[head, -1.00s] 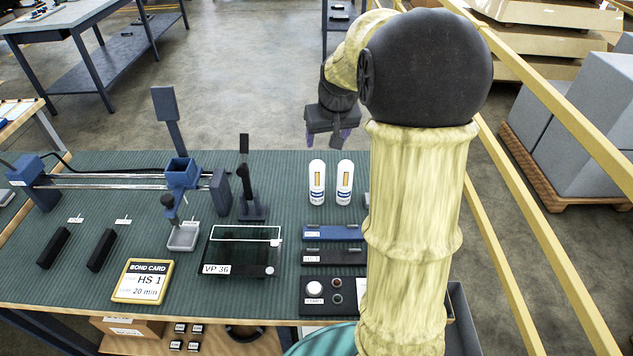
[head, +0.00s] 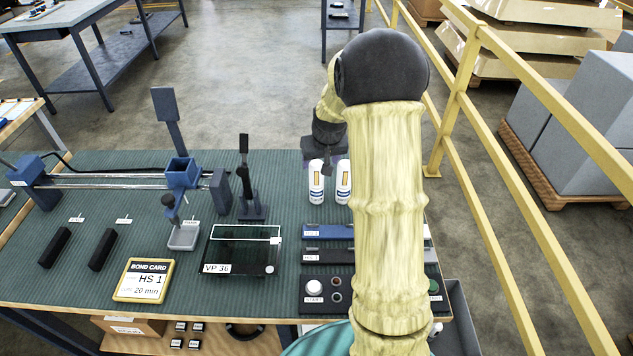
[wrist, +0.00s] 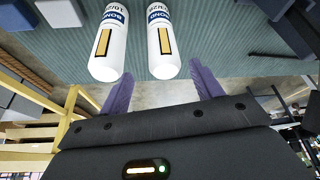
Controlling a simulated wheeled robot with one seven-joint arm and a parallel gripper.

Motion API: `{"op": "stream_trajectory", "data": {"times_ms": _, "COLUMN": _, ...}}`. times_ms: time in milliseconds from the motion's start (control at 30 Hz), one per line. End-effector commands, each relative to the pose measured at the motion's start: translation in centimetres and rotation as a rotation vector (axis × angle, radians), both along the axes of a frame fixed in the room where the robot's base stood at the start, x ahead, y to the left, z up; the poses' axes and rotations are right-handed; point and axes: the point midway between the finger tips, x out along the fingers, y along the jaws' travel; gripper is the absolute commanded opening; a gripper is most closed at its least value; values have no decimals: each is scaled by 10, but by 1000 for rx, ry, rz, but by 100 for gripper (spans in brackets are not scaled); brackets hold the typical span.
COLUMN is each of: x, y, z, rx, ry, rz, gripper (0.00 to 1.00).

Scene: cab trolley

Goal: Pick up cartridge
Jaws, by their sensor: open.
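Two white cartridges with blue bands and orange-brown windows stand side by side at the back of the green bench mat. The left one (head: 316,182) and the right one (head: 343,182) show in the head view, the right one partly behind my arm. In the wrist view both cartridges (wrist: 109,45) (wrist: 163,45) lie just ahead of the fingers, their labels reading BOND. My gripper (wrist: 157,88) is open and empty, its purple fingers spread wide apart. In the head view my gripper (head: 322,160) hangs behind the cartridges, its fingertips mostly hidden.
A blue bar (head: 328,232) and a control panel (head: 315,292) lie in front of the cartridges. A black stand (head: 251,205), a VP 36 plate (head: 240,250) and a blue rail rig (head: 181,173) stand to the left. A yellow railing (head: 460,95) runs along the right.

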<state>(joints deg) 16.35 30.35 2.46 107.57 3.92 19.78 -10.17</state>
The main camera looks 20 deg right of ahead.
Motion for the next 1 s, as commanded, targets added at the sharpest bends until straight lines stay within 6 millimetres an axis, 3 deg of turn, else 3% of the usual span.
{"op": "stream_trajectory", "data": {"times_ms": 267, "x": 4, "y": 2, "z": -7, "rx": 1, "ry": 2, "rz": 1, "gripper": 65}}
{"op": "stream_trajectory", "data": {"times_ms": 600, "x": 21, "y": 4, "z": -45, "rx": 1, "ry": 2, "rz": 0, "gripper": 65}}
{"op": "stream_trajectory", "data": {"times_ms": 1000, "x": 22, "y": 4, "z": -47, "rx": 0, "ry": 0, "rz": 0, "gripper": 65}}
